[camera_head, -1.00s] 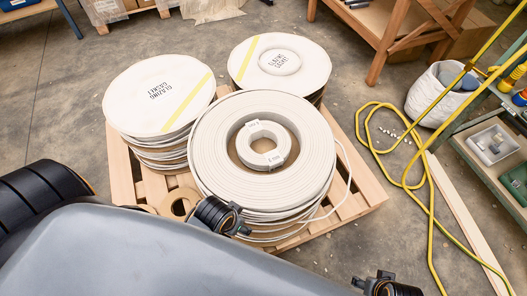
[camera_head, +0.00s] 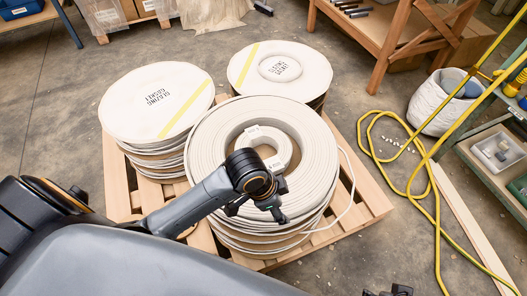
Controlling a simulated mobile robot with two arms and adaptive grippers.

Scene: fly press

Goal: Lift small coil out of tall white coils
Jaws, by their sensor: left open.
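The small white coil (camera_head: 281,148) lies in the central hole of the front stack of tall white coils (camera_head: 212,139), on a wooden pallet (camera_head: 358,206). My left gripper (camera_head: 276,212) is above the front part of that stack, just below the small coil in the picture. The wrist hides the near left part of the small coil. The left gripper is open and empty, pointing down. At the bottom edge, a piece of my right gripper (camera_head: 389,291) shows, too little to tell its state.
Two more coil stacks stand behind, one at left (camera_head: 150,95) and one at right (camera_head: 305,82). A yellow hose (camera_head: 430,190) lies on the floor at right, near a white sack (camera_head: 437,104). A wooden bench (camera_head: 385,40) is at the back. A loose strand hangs at the stack's right.

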